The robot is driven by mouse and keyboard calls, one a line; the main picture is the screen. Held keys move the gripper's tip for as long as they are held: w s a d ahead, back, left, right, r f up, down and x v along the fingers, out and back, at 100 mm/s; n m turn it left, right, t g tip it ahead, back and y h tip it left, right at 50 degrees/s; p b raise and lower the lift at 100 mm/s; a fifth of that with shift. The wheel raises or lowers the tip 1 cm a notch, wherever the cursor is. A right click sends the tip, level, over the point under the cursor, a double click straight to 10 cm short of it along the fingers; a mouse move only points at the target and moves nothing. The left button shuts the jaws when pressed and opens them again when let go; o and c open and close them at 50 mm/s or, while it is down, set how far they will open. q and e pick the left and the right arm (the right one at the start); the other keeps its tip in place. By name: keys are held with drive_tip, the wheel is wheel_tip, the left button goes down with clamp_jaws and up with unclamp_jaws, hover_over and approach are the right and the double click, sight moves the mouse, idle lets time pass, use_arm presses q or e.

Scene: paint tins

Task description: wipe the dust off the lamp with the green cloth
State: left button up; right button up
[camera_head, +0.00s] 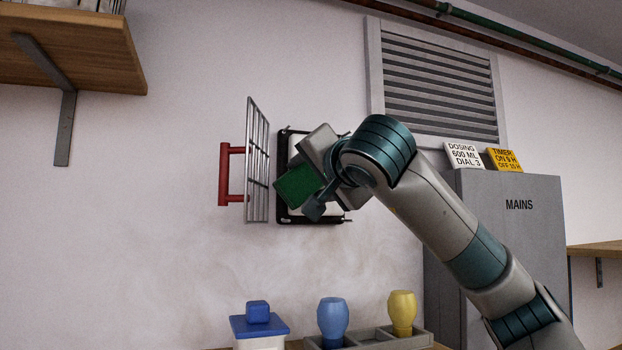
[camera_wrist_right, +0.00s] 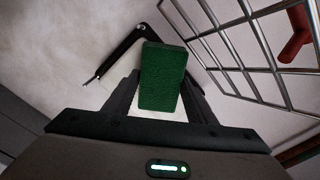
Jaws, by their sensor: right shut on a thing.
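The lamp (camera_head: 284,178) is a black-framed wall fitting with a pale face, mostly hidden behind my right arm. Its wire guard (camera_head: 258,160) stands swung open to the left, with a red handle (camera_head: 229,176) on it. My right gripper (camera_head: 311,191) is shut on the green cloth (camera_head: 297,187), a block-like pad in front of the lamp face. The right wrist view shows the cloth (camera_wrist_right: 162,76) between the fingers, with part of the black frame (camera_wrist_right: 121,54) and the guard (camera_wrist_right: 250,45) beyond. I cannot tell whether the cloth touches the lamp, or see any dust clearly. My left gripper is out of view.
A grey MAINS cabinet (camera_head: 520,235) with two signs stands at right, below a louvred vent (camera_head: 440,85). Below the lamp are a blue-lidded tub (camera_head: 259,325) and a grey tray (camera_head: 376,338) with blue and yellow bottle-like objects. A wooden shelf (camera_head: 70,50) is at upper left.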

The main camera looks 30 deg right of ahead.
wheel_tip(320, 180, up, 3)
drive_tip(key=shift+p, duration=0.9)
drive_tip(key=shift+d, duration=0.15)
drive_tip(key=shift+s+d, duration=0.2)
drive_tip(key=shift+d, duration=0.65)
drive_tip(key=shift+s+d, duration=0.2)
drive_tip(key=shift+d, duration=0.65)
drive_tip(key=shift+d, duration=0.1)
drive_tip(key=shift+s+d, duration=0.25)
drive_tip(key=shift+d, duration=0.65)
drive_tip(key=shift+s+d, duration=0.25)
drive_tip(key=shift+d, duration=0.6)
drive_tip(key=shift+a, duration=0.1)
